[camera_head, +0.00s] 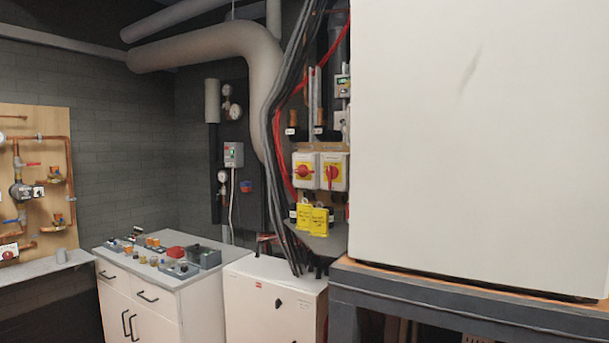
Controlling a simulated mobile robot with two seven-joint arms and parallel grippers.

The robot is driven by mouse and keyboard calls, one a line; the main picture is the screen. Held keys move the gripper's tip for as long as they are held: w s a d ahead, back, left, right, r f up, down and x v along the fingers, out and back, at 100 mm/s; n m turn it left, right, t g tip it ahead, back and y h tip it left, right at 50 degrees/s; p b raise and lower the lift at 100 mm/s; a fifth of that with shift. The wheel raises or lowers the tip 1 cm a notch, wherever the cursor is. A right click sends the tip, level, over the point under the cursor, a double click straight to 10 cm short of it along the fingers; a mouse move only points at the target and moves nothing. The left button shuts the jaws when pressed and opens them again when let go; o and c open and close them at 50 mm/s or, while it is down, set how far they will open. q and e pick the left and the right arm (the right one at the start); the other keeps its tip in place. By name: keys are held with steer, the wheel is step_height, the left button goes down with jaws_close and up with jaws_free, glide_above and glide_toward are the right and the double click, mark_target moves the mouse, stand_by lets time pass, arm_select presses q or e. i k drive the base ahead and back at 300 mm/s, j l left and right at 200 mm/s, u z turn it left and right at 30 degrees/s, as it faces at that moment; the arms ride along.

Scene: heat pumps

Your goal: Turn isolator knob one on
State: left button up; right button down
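Two isolator switches are mounted side by side on the far wall in the head view. The left isolator knob (303,171) appears to lie horizontal. The right isolator knob (332,173) appears turned more upright. Labels telling which one is number one are too small to read. Two yellow tags (312,219) hang below them. Neither of my grippers shows in this view.
A large white cabinet on a grey stand (440,305) fills the right side, close by. A white box (270,302) stands below the isolators. Left of it is a cabinet (150,305) with small parts on top. Black and red cables (280,120) run beside the isolators.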

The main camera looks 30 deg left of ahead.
mark_target(303, 170)
steer(key=i+j, duration=0.1)
steer(key=j, duration=0.3)
steer(key=i+j+u, duration=0.1)
steer(key=j, duration=0.3)
steer(key=i+j, duration=0.1)
steer(key=j, duration=0.3)
steer(key=i+j+u, duration=0.1)
steer(key=j, duration=0.25)
steer(key=i+j, duration=0.1)
steer(key=j, duration=0.3)
steer(key=i+j+u, duration=0.1)
steer(key=j, duration=0.3)
steer(key=i+j+u, duration=0.1)
steer(key=j, duration=0.25)
